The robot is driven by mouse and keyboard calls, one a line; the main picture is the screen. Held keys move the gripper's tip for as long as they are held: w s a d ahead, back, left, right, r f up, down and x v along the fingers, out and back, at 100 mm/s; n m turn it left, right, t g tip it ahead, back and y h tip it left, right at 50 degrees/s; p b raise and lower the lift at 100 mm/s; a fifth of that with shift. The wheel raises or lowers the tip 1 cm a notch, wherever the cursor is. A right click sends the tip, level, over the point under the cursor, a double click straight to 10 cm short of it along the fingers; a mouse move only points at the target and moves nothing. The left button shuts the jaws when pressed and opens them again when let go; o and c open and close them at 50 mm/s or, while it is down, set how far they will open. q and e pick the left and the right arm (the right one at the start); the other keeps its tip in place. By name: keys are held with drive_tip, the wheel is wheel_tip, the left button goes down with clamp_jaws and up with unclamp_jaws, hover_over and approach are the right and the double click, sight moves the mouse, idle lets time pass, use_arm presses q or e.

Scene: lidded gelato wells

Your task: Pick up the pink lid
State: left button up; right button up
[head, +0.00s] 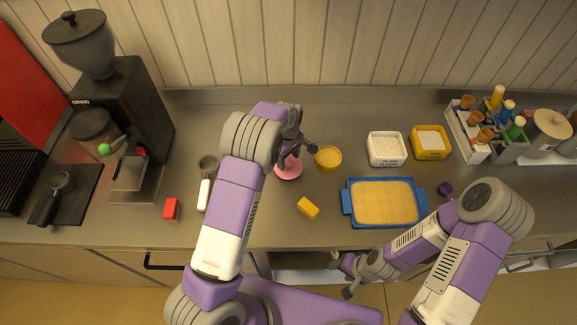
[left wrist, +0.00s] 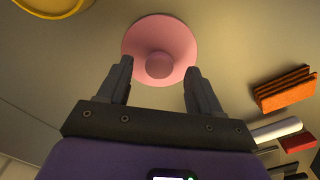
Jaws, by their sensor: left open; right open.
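The pink lid (head: 289,168) is a round disc lying on the metal counter, partly hidden by my left gripper in the head view. In the left wrist view the pink lid (left wrist: 160,38) shows a round knob in its middle. My left gripper (head: 300,150) is over the lid, and its open fingers (left wrist: 158,85) stand on either side of the knob in that view. Whether they touch it I cannot tell. My right gripper (head: 342,277) is open and empty in front of the counter's edge, away from the lid.
A yellow round dish (head: 328,158) stands just right of the lid. A blue-handled tray (head: 347,201), white tub (head: 386,149) and yellow tub (head: 430,143) stand to the right. A red block (head: 171,209) and coffee grinder (head: 128,100) are left.

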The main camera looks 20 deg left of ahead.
use_arm(q)
wheel_tip(320, 180, down, 2)
drive_tip(key=shift+f, duration=0.15)
drive_tip(key=shift+w, duration=0.1)
clamp_jaws()
